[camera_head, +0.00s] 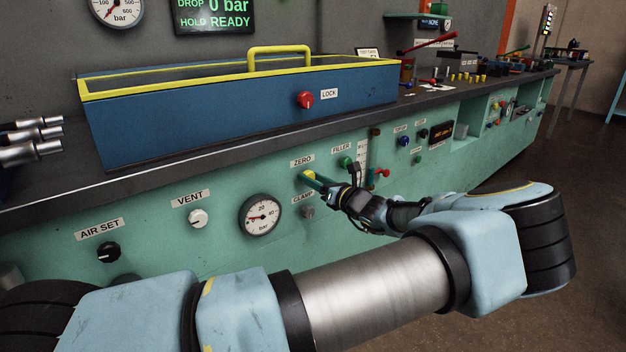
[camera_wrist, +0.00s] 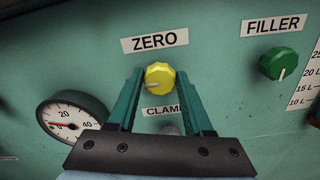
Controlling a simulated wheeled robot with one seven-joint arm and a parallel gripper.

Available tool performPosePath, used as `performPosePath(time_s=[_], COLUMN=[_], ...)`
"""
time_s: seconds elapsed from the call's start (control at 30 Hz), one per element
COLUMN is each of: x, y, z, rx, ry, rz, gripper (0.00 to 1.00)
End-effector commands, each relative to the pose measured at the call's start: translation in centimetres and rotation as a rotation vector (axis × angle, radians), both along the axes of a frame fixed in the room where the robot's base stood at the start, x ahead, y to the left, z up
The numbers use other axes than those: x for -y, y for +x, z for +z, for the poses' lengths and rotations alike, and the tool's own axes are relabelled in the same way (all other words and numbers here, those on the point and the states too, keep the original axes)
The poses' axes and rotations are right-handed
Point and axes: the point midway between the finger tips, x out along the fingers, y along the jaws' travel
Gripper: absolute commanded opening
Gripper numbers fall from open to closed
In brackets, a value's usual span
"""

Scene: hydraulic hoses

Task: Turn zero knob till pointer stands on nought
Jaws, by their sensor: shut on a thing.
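The yellow zero knob (camera_wrist: 160,77) sits under the ZERO label on the green panel. It also shows in the head view (camera_head: 308,175), partly hidden by my fingers. My gripper (camera_wrist: 160,80) is shut on this knob, one green finger on each side. A pale line on the knob's face points left in the wrist view. The round bar gauge (camera_head: 260,216) is left of the knob, and its reddish pointer lies toward the left of the dial. The gauge also shows in the wrist view (camera_wrist: 72,120), partly hidden by my gripper; its exact reading is too small to tell.
The clamp knob (camera_head: 308,212) is just below my gripper. The green filler knob (camera_wrist: 279,64) is to the right. The vent knob (camera_head: 198,218) and the air set knob (camera_head: 108,252) are further left. A blue box (camera_head: 230,115) with a yellow rim stands above.

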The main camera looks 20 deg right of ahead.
Motion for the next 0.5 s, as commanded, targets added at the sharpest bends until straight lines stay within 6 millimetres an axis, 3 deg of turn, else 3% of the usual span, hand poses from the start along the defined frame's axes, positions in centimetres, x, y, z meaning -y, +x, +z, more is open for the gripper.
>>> performPosePath(time_s=[0.5], x=[-0.1], y=[-0.07], z=[0.02], rx=[0.085], ry=[-0.292], rz=[0.0], gripper=[0.0])
